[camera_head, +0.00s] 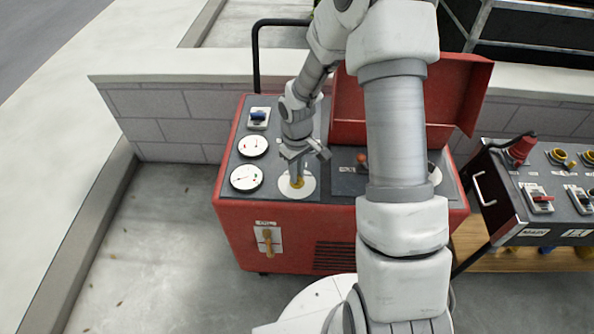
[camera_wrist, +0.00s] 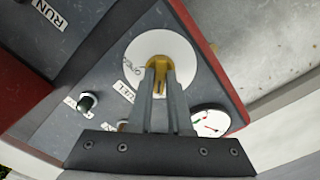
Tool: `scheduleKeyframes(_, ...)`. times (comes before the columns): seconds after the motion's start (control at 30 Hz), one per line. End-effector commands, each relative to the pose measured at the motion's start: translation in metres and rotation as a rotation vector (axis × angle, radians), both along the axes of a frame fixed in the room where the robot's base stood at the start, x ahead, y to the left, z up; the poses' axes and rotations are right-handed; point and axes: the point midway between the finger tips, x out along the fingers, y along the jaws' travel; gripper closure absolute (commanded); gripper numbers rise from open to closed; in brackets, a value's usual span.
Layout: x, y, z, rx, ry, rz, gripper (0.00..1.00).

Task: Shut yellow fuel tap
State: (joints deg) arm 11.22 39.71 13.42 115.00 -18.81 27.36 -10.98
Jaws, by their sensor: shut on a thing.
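The yellow fuel tap (camera_head: 297,182) stands on a round white plate (camera_head: 305,190) on the top panel of the red machine. My gripper (camera_head: 296,176) reaches down onto it from above. In the wrist view the fingers (camera_wrist: 162,72) are closed on the yellow tap (camera_wrist: 159,64), at the middle of the white plate (camera_wrist: 185,55). The fingers cover much of the tap, and its exact angle is hard to tell. A label with partly readable letters lies beside the plate.
The red machine (camera_head: 300,225) has two dials (camera_head: 247,177) and a blue switch (camera_head: 258,115) at left, and a raised red lid (camera_head: 345,110) behind. An orange-tan lever (camera_head: 267,240) is on its front. A dark control box (camera_head: 545,200) stands at right.

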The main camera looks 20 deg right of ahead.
Motion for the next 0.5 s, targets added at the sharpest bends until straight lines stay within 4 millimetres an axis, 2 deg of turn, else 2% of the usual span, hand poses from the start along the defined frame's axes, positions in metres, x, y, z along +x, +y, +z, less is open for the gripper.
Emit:
scheduleKeyframes(0.47,0.0008,0.0001,0.0006,0.000,-0.002,0.017,1.00)
scheduleKeyframes(0.5,0.0008,0.0001,0.0006,0.000,-0.002,0.017,0.81)
